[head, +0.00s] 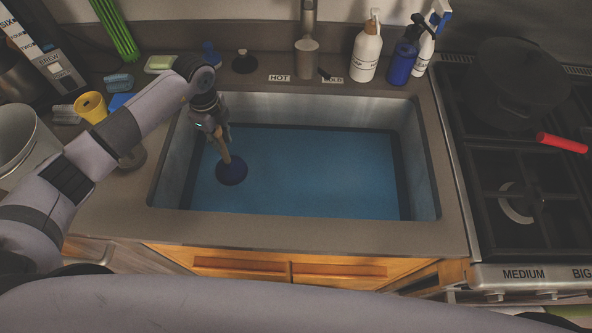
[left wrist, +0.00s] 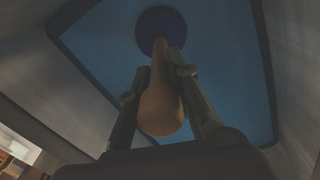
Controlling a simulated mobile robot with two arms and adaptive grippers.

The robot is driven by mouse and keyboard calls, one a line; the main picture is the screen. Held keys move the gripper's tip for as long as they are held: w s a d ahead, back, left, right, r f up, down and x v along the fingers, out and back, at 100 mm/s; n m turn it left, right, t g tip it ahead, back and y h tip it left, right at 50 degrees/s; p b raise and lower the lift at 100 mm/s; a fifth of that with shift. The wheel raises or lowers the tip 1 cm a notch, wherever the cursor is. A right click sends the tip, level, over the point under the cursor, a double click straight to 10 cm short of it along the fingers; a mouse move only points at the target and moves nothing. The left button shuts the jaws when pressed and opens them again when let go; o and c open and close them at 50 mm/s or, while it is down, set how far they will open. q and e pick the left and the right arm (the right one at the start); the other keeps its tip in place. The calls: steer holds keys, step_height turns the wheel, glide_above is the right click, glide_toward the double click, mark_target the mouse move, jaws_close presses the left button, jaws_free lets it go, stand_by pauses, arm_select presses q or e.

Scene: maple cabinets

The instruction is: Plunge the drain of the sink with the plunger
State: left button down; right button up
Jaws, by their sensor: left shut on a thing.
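The sink (head: 420,185) is a grey rectangular basin with a blue surface (head: 310,175) across its bottom, and its drain cannot be made out. The plunger (head: 231,172) has a wooden handle and a dark blue cup. My left gripper (head: 222,135) reaches into the left part of the sink and is shut on the handle. The cup points down, over the left part of the blue surface; whether it touches is unclear. In the left wrist view the handle (left wrist: 161,105) lies between both fingers, with the round cup (left wrist: 160,28) beyond. My right gripper is not in view.
A faucet (head: 307,40) stands behind the sink. Several bottles (head: 366,50) stand at the back right. A stove with a dark pan (head: 520,80) and red handle is on the right. A yellow cup (head: 91,106) and sponges are on the left counter.

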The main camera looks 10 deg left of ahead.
arm_select(q)
steer(key=shift+f+b, duration=0.35)
steer(key=shift+f, duration=0.15)
stand_by(0.3)
steer(key=shift+s+f, duration=0.15)
stand_by(0.4)
steer(key=shift+r+p, duration=0.6)
steer(key=shift+r, duration=0.25)
steer(key=shift+f+b, duration=0.5)
steer(key=shift+f, duration=0.2)
stand_by(0.8)
steer(key=shift+f, duration=0.15)
stand_by(0.4)
